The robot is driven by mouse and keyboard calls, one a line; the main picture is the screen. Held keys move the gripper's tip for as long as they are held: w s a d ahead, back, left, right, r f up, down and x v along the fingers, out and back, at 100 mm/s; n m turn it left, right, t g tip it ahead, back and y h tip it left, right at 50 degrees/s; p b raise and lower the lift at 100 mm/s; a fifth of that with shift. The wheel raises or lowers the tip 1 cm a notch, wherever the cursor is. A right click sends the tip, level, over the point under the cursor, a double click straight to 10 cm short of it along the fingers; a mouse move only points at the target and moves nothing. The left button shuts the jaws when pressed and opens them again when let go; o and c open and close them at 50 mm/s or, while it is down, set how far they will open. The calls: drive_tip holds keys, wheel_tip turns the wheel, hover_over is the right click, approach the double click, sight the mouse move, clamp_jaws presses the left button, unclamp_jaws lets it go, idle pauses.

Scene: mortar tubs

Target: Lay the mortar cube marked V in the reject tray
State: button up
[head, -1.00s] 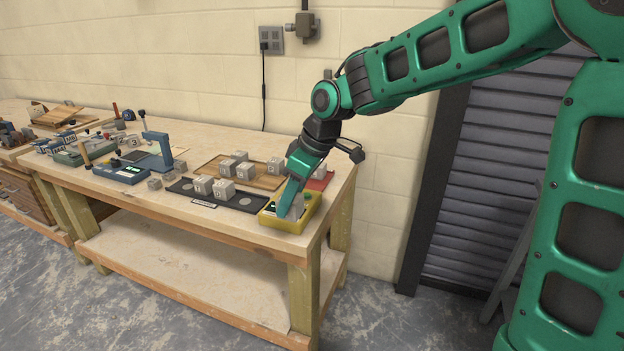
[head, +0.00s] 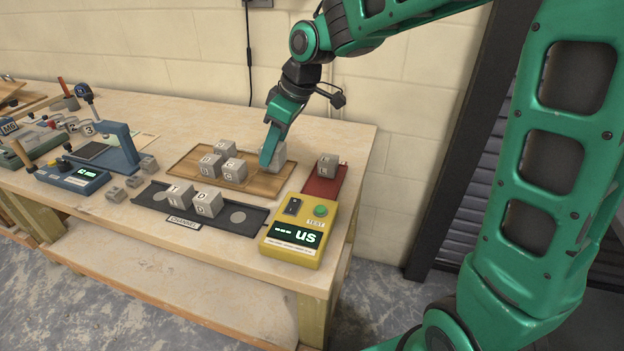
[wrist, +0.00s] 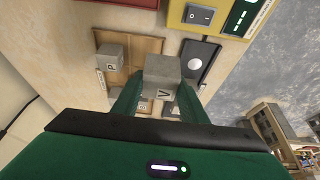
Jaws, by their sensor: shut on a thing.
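The grey mortar cube marked V (wrist: 163,76) is between the fingers of my gripper in the wrist view, with its V face toward the camera. In the head view my gripper (head: 268,160) is over the right part of the wooden tray (head: 183,170). A pale cube shows at the fingertips there, but its mark cannot be read and I cannot tell whether it is V or one behind. The red tray (head: 312,188) lies right of my gripper and holds a cube marked R (head: 327,166).
A cube marked P (wrist: 110,57) stands beside the held cube in the wrist view. Several cubes stand on the wooden tray. The black tray (head: 150,198) holds two cubes. The yellow tester (head: 290,258) stands at the bench's front right. Clear bench lies behind the trays.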

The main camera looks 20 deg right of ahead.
drive_tip(key=d+f, duration=0.2)
drive_tip(key=d, duration=0.1)
drive_tip(key=d+f, duration=0.2)
drive_tip(key=d, duration=0.2)
drive_tip(key=d+f, duration=0.2)
drive_tip(key=d, duration=0.2)
drive_tip(key=shift+s+d+f, duration=0.2)
drive_tip(key=shift+d+f, duration=0.05)
drive_tip(key=shift+f, duration=0.15)
drive_tip(key=shift+d+f, duration=0.1)
drive_tip(key=shift+f, duration=1.95)
drive_tip(key=shift+f, duration=0.1)
drive_tip(key=o, duration=1.2)
drive_tip(key=shift+s, duration=0.1)
drive_tip(key=shift+o, duration=0.2)
drive_tip(key=v, duration=1.2)
drive_tip(key=s+d+f+m+g+h, duration=0.1)
drive_tip(key=s+d+m, duration=0.3)
drive_tip(key=s, duration=0.5)
drive_tip(key=s+d+f+m+g+h, duration=0.1)
drive_tip(key=s+d+m, duration=0.4)
drive_tip(key=s, duration=0.5)
drive_tip(key=s+d+f+m+h, duration=0.1)
drive_tip(key=s+d+m, duration=0.3)
drive_tip(key=s+m, duration=0.4)
drive_tip(key=shift+s+d+f+g, duration=0.3)
drive_tip(key=shift+s+f+g, duration=0.1)
drive_tip(key=shift+s, duration=0.55)
